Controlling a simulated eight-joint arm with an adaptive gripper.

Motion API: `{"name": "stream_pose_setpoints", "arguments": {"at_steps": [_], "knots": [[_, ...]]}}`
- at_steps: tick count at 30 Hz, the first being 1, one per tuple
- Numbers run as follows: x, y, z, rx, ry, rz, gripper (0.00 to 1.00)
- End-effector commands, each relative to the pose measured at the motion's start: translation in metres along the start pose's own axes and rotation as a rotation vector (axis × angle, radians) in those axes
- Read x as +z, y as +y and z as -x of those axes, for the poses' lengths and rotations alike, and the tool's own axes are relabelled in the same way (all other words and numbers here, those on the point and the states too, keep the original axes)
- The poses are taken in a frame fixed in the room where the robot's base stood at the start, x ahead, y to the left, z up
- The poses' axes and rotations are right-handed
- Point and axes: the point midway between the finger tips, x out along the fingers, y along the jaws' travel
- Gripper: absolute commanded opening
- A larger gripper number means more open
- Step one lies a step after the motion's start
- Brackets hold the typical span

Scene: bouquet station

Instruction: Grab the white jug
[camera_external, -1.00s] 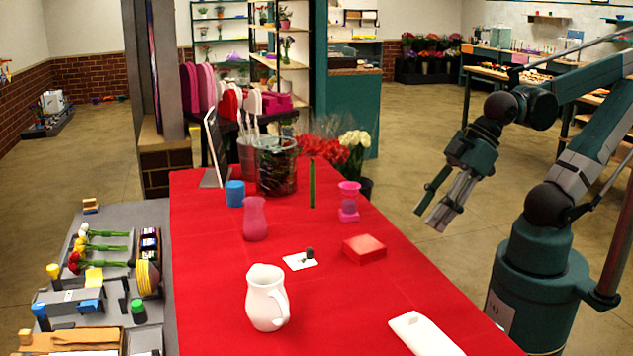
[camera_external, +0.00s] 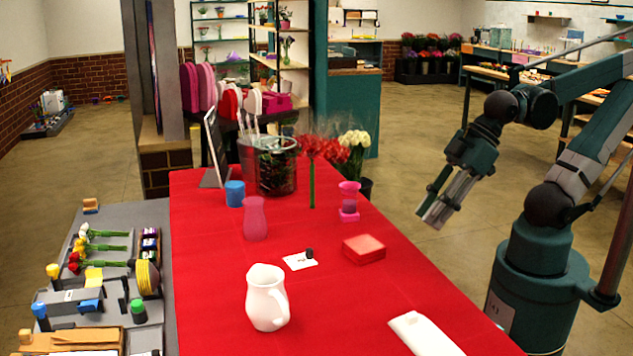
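The white jug (camera_external: 266,299) stands upright on the red-covered table (camera_external: 215,310) near its front, with its handle on the right side. Nothing touches it. My gripper (camera_external: 430,217) hangs in the air to the right of the table, beyond its right edge, pointing down and to the left. It is well apart from the jug and holds nothing that I can see. Its fingers are small in this view, and I cannot tell how far apart they are.
A pink vase (camera_external: 255,219), blue cup (camera_external: 235,194), red box (camera_external: 364,249), pink hourglass-shaped item (camera_external: 349,201) and white card (camera_external: 300,261) lie behind the jug. A white flat item (camera_external: 424,335) lies to its right. A grey side table (camera_external: 110,215) with flowers stands left.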

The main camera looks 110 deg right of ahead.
Motion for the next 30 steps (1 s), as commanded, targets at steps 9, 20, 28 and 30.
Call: {"name": "stream_pose_setpoints", "arguments": {"at_steps": [9, 20, 28, 30], "knots": [[-0.016, 0.0, 0.022, 0.0, 0.0, 0.0, 0.26], [-0.035, 0.001, 0.038, 0.012, -0.015, 0.045, 0.26], [-0.049, 0.005, 0.034, 0.044, -0.053, 0.152, 0.26], [-0.054, 0.007, 0.033, 0.056, -0.068, 0.191, 0.26]]}}
